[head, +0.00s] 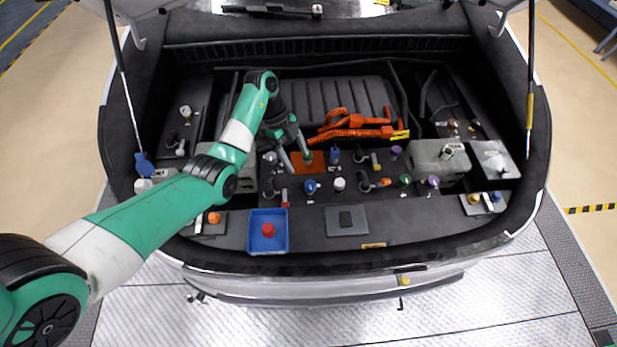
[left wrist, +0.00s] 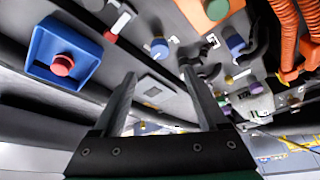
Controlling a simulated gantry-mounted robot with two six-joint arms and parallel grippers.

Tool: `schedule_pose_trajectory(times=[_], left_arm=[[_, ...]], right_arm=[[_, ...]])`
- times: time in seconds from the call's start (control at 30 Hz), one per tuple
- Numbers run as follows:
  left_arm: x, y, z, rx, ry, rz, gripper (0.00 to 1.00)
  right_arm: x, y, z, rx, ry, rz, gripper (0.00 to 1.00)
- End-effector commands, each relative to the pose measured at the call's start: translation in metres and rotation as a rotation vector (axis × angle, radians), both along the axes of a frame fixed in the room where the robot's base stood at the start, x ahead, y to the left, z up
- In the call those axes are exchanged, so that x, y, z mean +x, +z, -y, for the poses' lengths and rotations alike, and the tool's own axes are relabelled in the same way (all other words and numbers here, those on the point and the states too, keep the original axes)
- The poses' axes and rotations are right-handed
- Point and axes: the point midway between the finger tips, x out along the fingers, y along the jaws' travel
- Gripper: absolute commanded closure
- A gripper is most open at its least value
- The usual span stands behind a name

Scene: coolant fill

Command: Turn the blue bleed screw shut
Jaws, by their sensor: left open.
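Two blue-topped fittings stand on the dark deck near my left gripper, and I cannot tell which is the bleed screw. One is a round blue cap (head: 311,186), which also shows in the left wrist view (left wrist: 158,48) beyond and between the fingers. The other is a taller blue fitting (head: 333,154), seen at upper right in the left wrist view (left wrist: 235,42). My left gripper (head: 299,163) is open and empty, above the deck by an orange plate (head: 314,166) with a green cap (head: 308,157). My right gripper is not in view.
A blue tray (head: 253,235) with a red cap (head: 268,230) sits at the front. Orange cables (head: 352,131) lie behind the fittings. Purple, green and white caps and several small handles crowd the deck. A grey plate (head: 347,221) lies at front centre.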

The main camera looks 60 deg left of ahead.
Motion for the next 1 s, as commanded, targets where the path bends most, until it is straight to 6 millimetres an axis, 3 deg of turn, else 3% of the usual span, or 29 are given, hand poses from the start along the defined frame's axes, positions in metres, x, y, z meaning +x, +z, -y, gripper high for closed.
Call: schedule_pose_trajectory(times=[0.5, 0.63, 0.9, 0.93, 1.0], left_arm=[[0.015, -0.094, 0.034, 0.0, -0.003, -0.001, 0.24], [0.018, -0.104, 0.039, 0.001, -0.002, -0.001, 0.24], [0.018, -0.105, 0.04, 0.001, -0.002, 0.0, 0.24], [0.018, -0.105, 0.039, 0.001, -0.002, 0.0, 0.26], [0.018, -0.105, 0.039, 0.001, -0.002, 0.0, 0.39]], right_arm=[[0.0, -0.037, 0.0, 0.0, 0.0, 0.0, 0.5], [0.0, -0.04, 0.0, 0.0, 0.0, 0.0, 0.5], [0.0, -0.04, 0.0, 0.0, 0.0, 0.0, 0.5], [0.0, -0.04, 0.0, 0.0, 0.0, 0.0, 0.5], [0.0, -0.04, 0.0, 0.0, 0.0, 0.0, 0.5]])
